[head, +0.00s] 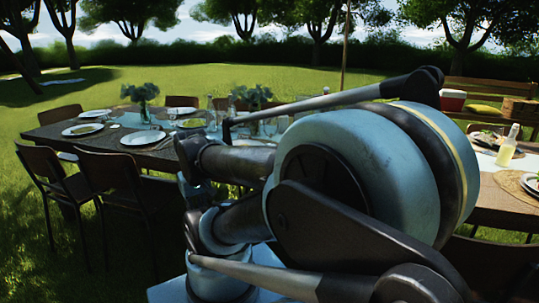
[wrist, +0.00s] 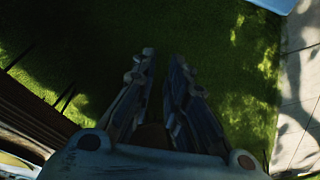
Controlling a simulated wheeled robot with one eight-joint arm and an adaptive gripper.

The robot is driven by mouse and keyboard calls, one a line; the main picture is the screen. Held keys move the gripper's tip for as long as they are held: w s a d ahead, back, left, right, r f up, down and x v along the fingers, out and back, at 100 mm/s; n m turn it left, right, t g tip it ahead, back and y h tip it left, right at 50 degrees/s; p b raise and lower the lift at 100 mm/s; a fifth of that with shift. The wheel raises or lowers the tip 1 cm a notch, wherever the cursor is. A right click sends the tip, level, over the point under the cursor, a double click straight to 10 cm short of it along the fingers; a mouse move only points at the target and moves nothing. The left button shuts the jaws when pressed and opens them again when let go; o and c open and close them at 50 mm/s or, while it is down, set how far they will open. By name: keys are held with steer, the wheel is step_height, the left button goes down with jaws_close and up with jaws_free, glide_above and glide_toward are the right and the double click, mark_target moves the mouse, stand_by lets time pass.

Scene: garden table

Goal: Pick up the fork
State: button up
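I cannot make out a fork for certain in either view. A long dark table (head: 97,139) stands at the left in the head view, with white plates on it. Small cutlery beside the plates is too small to tell apart. My gripper (wrist: 162,60) shows in the wrist view with its two fingers apart and nothing between them. Grass lies below it. In the head view my arm fills the centre and right and hides the middle of the table.
Dark chairs (head: 126,190) stand along the table's near side. Vases with leafy stems (head: 141,94) stand on the table. At the right are a bottle (head: 508,147) and a bench (head: 485,87) with a red cooler (head: 452,100). Pale paving (wrist: 300,85) edges the grass in the wrist view.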

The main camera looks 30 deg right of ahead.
steer(key=w+d+r+m, duration=0.2)
steer(key=w+d+r, duration=0.45)
steer(key=r, duration=0.35)
steer(key=w+d+r+m+g, duration=0.1)
steer(key=w+d+r+m, duration=0.2)
steer(key=d, duration=0.4)
steer(key=w+d+r, duration=0.3)
steer(key=w+d, duration=0.2)
steer(key=d, duration=0.1)
steer(key=w+d+r+m+g, duration=0.1)
steer(key=w+d+r+m, duration=0.15)
steer(key=w+d, duration=0.35)
steer(key=d+r+m, duration=0.1)
steer(key=d, duration=1.3)
steer(key=f, duration=1.6)
steer(key=shift+w+a+f, duration=0.25)
steer(key=shift+a+f, duration=0.05)
steer(key=shift+f, duration=0.1)
jaws_close()
steer(key=shift+r, duration=0.15)
